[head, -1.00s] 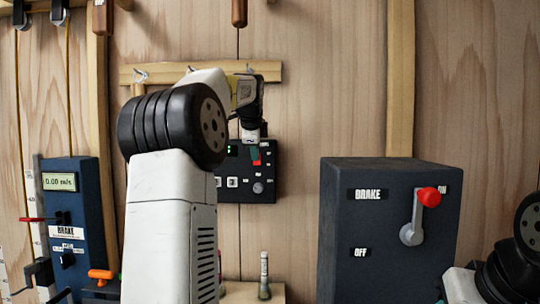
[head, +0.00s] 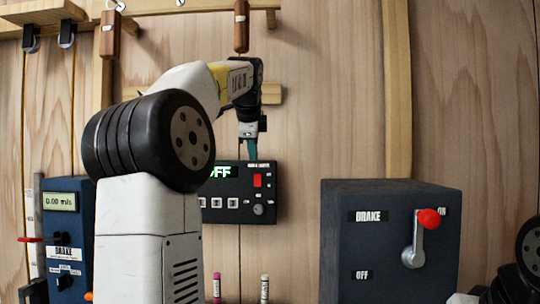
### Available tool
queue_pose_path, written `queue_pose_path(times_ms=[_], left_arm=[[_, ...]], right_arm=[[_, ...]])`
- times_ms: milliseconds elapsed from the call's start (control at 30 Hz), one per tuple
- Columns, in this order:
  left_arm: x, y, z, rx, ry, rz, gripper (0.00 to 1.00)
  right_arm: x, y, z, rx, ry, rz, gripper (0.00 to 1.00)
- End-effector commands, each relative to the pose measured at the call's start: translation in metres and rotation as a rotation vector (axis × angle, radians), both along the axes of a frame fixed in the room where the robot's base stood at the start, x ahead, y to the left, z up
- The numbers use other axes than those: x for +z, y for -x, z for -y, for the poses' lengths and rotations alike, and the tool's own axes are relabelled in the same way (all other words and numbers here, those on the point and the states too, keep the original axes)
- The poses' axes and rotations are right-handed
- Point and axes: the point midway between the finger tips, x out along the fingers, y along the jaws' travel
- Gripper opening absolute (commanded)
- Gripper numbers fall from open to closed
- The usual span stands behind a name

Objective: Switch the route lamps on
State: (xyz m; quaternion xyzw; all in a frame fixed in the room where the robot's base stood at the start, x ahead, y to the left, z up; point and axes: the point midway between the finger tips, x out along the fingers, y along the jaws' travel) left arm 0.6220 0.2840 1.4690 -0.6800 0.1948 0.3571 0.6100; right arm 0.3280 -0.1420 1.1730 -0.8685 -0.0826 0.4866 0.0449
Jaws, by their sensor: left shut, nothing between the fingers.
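A dark control panel (head: 238,216) is on the wooden wall in the middle of the head view. Its green-lit display (head: 220,172) shows "FF", with the left part hidden behind my arm. A red switch (head: 257,180) sits at the panel's upper right, under a small label too small to read. A row of small white-marked buttons (head: 232,203) and a round grey knob (head: 257,209) are below. My left gripper (head: 252,157) is shut and empty, pointing down at the panel's top edge, just above the red switch and apart from it in the picture. My right gripper is out of view.
A dark brake box (head: 385,270) with a red-knobbed lever (head: 428,219), up by ON, stands at the right. A blue meter box (head: 68,225) is at the left. Wooden handles (head: 241,27) hang above. Two small sticks stand below the panel.

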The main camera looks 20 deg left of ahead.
Motion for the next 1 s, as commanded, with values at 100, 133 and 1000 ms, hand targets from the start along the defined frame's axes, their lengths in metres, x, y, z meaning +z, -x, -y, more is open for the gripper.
queue_pose_path(times_ms=[100,133,1000], left_arm=[[0.000,0.000,0.000,0.000,0.000,0.000,0.00],[-0.001,0.000,0.000,0.000,0.000,-0.001,0.00],[-0.044,-0.020,-0.007,0.001,0.001,-0.009,0.00]], right_arm=[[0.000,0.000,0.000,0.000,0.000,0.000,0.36],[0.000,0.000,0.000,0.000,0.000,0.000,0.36],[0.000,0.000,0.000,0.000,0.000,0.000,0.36]])
